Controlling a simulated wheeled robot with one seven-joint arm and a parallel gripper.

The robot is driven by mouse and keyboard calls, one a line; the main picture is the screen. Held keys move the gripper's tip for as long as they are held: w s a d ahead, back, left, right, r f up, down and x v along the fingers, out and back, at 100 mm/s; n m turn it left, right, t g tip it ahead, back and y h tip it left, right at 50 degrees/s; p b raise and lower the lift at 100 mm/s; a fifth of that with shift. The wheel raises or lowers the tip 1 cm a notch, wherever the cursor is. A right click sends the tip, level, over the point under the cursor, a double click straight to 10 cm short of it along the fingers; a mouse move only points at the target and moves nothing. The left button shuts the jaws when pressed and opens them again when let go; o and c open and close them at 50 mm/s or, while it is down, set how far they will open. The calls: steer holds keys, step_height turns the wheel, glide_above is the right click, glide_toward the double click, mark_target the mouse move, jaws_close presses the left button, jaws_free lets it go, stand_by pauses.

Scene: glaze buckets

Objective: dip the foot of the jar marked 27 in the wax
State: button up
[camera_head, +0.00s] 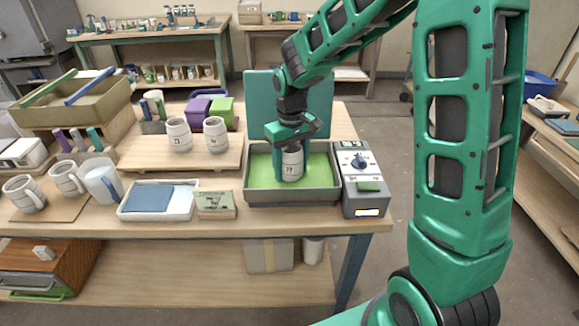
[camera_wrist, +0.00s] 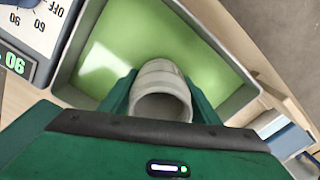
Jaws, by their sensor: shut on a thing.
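My gripper (camera_head: 291,152) is shut on a pale grey jar (camera_head: 292,172), which it holds upright over the wax tray. The dark mark on the jar is too small to read surely. The wax (camera_head: 262,172) is a flat green layer inside a grey rectangular tray (camera_head: 293,198). In the wrist view the jar (camera_wrist: 160,78) stands mouth towards me between the fingers of my gripper (camera_wrist: 160,103), with green wax (camera_wrist: 120,48) around it. The jar's foot is hidden in that view, and I cannot tell whether it touches the wax.
A control box (camera_head: 362,180) with a blue dial adjoins the tray's right side. Two marked jars (camera_head: 180,136) (camera_head: 216,136) stand on a wooden board to the left. Mugs (camera_head: 66,178) stand farther left.

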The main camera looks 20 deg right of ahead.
stand_by(0.4)
steer(key=shift+r, duration=1.1)
steer(key=shift+r, duration=0.1)
stand_by(0.9)
steer(key=shift+r, duration=3.7)
